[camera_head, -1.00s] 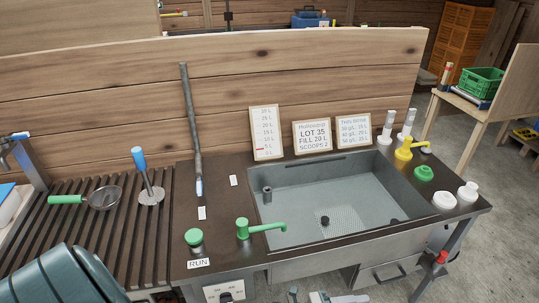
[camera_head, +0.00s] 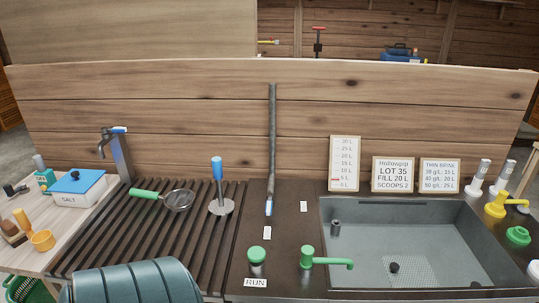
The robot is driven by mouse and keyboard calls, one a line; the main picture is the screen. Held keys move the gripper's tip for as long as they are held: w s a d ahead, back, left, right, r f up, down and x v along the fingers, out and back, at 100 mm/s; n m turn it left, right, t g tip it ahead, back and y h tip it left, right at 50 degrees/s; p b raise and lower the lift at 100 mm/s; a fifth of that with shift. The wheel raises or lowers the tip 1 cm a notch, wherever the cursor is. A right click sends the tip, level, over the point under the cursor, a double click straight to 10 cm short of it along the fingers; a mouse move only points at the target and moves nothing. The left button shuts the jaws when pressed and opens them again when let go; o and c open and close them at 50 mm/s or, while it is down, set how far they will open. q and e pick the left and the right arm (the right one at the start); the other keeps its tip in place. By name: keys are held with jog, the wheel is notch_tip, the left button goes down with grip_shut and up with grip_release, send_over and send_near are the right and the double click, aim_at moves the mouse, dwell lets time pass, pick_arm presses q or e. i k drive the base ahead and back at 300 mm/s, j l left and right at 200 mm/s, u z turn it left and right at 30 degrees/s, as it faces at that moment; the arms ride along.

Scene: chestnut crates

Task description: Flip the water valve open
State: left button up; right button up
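No part is labelled as the water valve, and I cannot tell which fitting it is. A metal tap (camera_head: 119,155) with a blue lever on top stands at the left. A blue-handled lever (camera_head: 217,170) stands upright on a round metal plate on the slats. A green tap (camera_head: 308,258) has its spout reaching over the sink's left edge. A green knob (camera_head: 257,254) sits behind a RUN label. Neither gripper is in view.
A grey sink (camera_head: 440,235) fills the right of the counter. A sieve (camera_head: 178,200) lies on the slatted drainer (camera_head: 110,245). A blue-lidded salt box (camera_head: 80,188) and a yellow cup (camera_head: 42,240) are on the left table. White bottles and a yellow tap (camera_head: 496,206) stand at right.

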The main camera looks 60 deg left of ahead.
aim_at(270, 197)
jog(key=u, duration=2.25)
jog(key=i+l, duration=0.4)
jog(key=l, duration=0.15)
jog(key=i+l, duration=0.4)
jog(key=l, duration=0.15)
jog(key=j+z, duration=0.15)
jog(key=j, duration=0.4)
